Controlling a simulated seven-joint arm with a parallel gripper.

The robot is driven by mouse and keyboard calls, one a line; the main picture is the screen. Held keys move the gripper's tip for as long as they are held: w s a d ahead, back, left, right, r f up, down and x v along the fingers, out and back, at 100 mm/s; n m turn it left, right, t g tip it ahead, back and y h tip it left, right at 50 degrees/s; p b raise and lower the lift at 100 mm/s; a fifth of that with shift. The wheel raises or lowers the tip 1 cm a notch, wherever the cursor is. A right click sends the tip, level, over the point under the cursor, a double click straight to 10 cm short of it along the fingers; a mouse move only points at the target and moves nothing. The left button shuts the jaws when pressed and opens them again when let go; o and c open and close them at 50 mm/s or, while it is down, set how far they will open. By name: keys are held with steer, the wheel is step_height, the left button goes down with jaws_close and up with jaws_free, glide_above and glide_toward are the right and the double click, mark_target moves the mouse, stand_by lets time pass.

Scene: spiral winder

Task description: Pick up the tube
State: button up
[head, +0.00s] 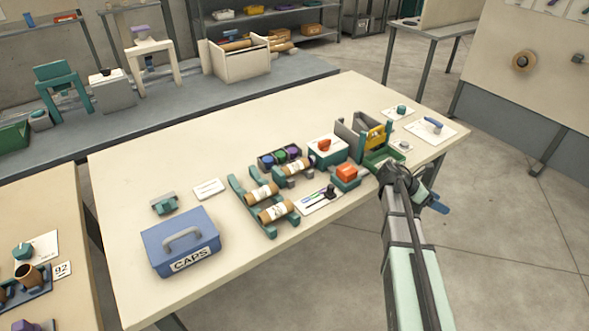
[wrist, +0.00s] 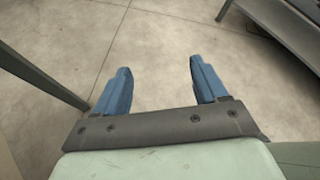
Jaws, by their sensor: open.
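Brown cardboard tubes with pale labels lie on the table in the head view. A front tube (head: 275,211) and one just behind it (head: 262,193) lie across a green cradle rack (head: 246,206). Another tube (head: 297,168) lies farther back and right, near a small dark holder. The pictures do not tell which tube is meant. My gripper (head: 438,206) is at the table's right side, well away from the tubes. In the wrist view my gripper (wrist: 160,72) has its blue fingers wide apart with only floor between them.
A blue CAPS box (head: 180,243) stands left of the rack. The table's (head: 140,170) back left is clear.

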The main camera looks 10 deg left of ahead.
steer(key=w+r+n+h, duration=0.2)
steer(key=w+r, duration=0.3)
steer(key=r, duration=0.7)
step_height(320, 180, up, 8)
steer(key=r+n+y, duration=0.1)
steer(key=n+y, duration=0.2)
steer(key=y, duration=1.1)
glide_above(294, 164)
steer(key=f, duration=0.8)
steer(key=shift+s+d+f, duration=0.15)
steer(key=shift+s+d, duration=0.05)
steer(key=shift+s, duration=0.05)
steer(key=shift+w+a+f, duration=0.1)
steer(key=shift+w+f, duration=0.05)
steer(key=shift+f, duration=1.25)
steer(key=shift+w+a+f, duration=0.1)
steer(key=shift+f, duration=1.25)
steer(key=c, duration=1.1)
